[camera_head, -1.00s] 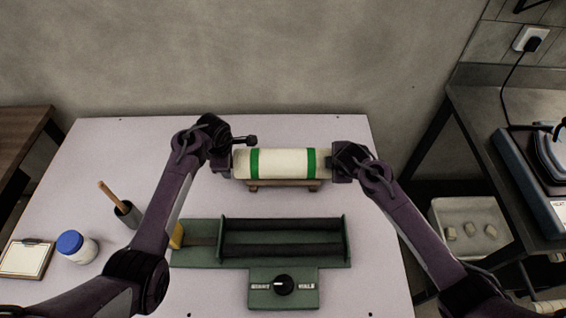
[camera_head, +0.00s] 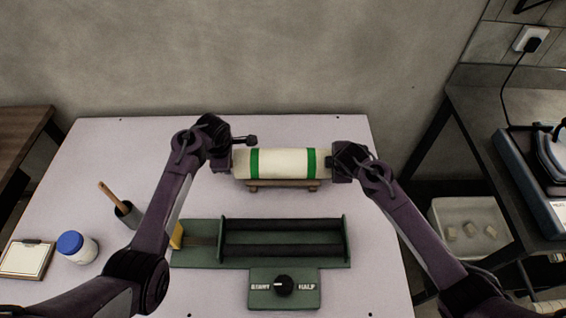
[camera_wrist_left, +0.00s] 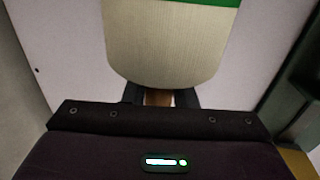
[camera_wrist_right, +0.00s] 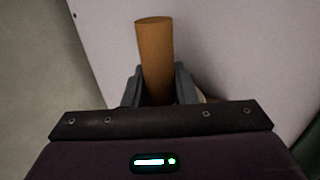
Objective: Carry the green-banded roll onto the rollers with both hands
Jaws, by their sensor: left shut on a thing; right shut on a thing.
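The cream roll with two green bands (camera_head: 283,163) lies level over a wooden stand (camera_head: 284,186) at the back of the table; I cannot tell whether it touches the stand. My left gripper (camera_head: 230,163) is at its left end, shut on the brown core (camera_wrist_left: 158,97), with the roll (camera_wrist_left: 168,45) just beyond the fingers. My right gripper (camera_head: 332,163) is at its right end, shut on a brown rod (camera_wrist_right: 156,60) in the right wrist view. Two dark rollers (camera_head: 282,250) sit in a green frame (camera_head: 205,258) nearer the front.
A dial (camera_head: 284,285) is on the frame's front, a yellow block (camera_head: 177,236) at its left. A brush pot (camera_head: 127,214), a blue-lidded jar (camera_head: 78,247) and a clipboard (camera_head: 26,259) are left. The table between stand and rollers is clear.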

